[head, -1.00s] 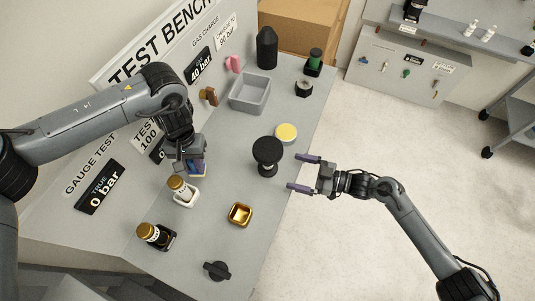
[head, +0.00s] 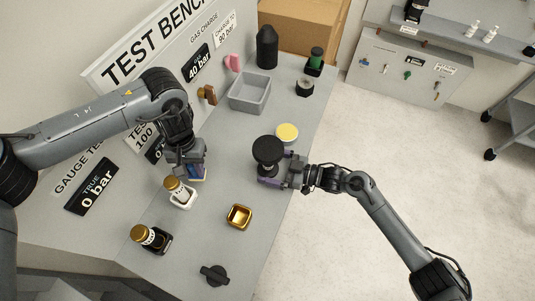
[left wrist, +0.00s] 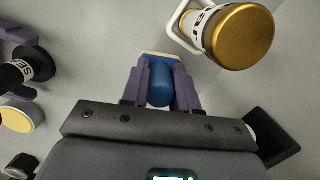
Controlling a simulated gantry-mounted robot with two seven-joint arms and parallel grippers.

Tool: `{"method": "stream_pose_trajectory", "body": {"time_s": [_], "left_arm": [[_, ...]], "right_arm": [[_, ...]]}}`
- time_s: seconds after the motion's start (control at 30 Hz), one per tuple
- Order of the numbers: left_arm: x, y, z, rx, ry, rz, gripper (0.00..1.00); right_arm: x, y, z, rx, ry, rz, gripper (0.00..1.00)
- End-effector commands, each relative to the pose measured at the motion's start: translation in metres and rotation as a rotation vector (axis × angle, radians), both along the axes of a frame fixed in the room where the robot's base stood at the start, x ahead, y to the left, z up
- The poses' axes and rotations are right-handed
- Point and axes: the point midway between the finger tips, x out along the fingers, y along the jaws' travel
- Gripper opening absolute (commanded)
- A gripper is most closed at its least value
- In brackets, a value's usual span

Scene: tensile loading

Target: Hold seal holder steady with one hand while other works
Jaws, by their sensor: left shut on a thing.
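My left gripper (head: 190,172) is shut on a small blue cylinder-like part (left wrist: 159,88) with a pale yellow edge, low over the bench. The left wrist view shows a finger on each side of it. A black stand with a round flat top (head: 268,150) stands upright on the bench; its partly visible label in the left wrist view (left wrist: 38,64) seems to begin "SE", so it may be the seal holder. My right gripper (head: 272,173) is at this stand, with fingers on either side of its post and apparently apart. The round top hides part of the fingers.
A dark gold-capped bottle (head: 150,239), a gold dish (head: 239,217), a black knob (head: 214,276), a yellow-topped disc (head: 287,134) and a grey bin (head: 249,92) are also on the bench.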

Motion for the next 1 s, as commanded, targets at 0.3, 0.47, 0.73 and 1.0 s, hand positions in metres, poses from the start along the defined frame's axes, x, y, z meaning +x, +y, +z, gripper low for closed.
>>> {"method": "stream_pose_trajectory", "body": {"time_s": [0.3, 0.47, 0.73, 1.0], "left_arm": [[0.0, -0.0001, 0.0, 0.0, 0.0, 0.0, 0.04], [0.0, -0.0001, 0.0, 0.0, 0.0, 0.0, 0.04], [0.0, -0.0001, -0.0001, 0.0, 0.0, 0.0, 0.04], [0.0001, 0.0, -0.0002, 0.0, 0.0, 0.0, 0.04]], "right_arm": [[0.0002, 0.0008, 0.0002, 0.0, 0.0, 0.0, 0.95], [0.0002, 0.0007, 0.0002, 0.0, 0.0, 0.0, 0.71], [0.0001, 0.0006, -0.0002, 0.0, 0.0, 0.0, 0.3], [-0.0002, 0.0002, -0.0017, -0.003, 0.002, 0.0, 0.19]]}}
